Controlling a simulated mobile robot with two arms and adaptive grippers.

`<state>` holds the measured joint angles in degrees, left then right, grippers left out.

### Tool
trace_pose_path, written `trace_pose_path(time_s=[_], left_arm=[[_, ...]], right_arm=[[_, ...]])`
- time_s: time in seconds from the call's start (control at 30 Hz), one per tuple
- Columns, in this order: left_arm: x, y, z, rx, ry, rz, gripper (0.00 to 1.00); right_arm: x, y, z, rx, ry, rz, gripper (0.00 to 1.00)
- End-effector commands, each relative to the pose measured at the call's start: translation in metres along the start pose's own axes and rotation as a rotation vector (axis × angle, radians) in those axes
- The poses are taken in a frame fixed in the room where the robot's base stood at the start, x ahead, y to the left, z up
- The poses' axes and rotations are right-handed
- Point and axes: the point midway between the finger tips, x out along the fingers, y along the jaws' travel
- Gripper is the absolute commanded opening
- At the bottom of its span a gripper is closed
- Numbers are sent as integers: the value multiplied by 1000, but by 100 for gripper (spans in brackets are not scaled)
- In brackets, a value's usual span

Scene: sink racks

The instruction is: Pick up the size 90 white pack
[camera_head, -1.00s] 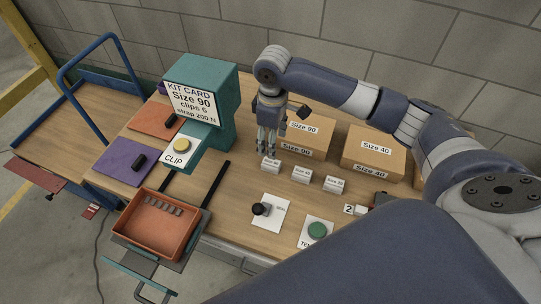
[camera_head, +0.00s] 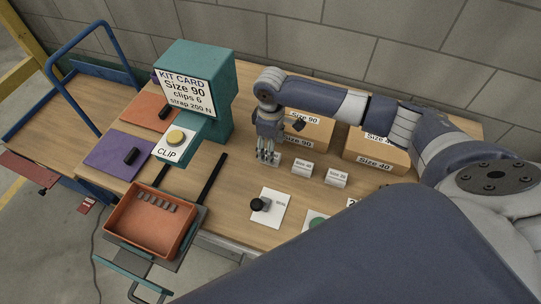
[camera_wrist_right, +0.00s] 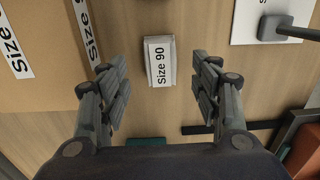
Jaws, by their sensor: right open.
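The size 90 white pack (camera_wrist_right: 160,62) lies on the table, its label readable in the right wrist view. In that view my right gripper (camera_wrist_right: 160,66) is open, with one finger on each side of the pack and a visible gap to both. In the head view my right gripper (camera_head: 268,158) points down at the left end of the row of white packs. Its fingers hide most or all of the size 90 pack there. Two other white packs, a middle one (camera_head: 302,168) and a right one (camera_head: 336,178), stand to its right. My left gripper is not in view.
Brown Size 90 (camera_head: 303,138) and Size 40 (camera_head: 375,157) boxes stand behind the packs. A teal clip station (camera_head: 215,95) stands left. An orange tray (camera_head: 150,222) holds several grey clips. A white card with a black knob (camera_head: 270,208) lies in front.

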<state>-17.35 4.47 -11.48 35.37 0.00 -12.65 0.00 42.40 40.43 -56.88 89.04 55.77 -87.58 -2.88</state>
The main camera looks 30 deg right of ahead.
Motion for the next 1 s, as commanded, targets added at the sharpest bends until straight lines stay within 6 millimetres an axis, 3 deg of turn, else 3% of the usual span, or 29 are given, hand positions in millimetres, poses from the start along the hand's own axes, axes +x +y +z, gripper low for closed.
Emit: trace_pose_path(time_s=[0.2,0.5,0.7,1.0], left_arm=[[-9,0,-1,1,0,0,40],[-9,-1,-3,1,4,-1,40],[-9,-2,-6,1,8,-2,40],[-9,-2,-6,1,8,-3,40]], right_arm=[[30,-2,0,0,-2,-2,58],[36,-1,0,-1,-1,0,58],[36,-1,0,-1,-1,0,13],[36,-1,0,-1,0,0,11]])
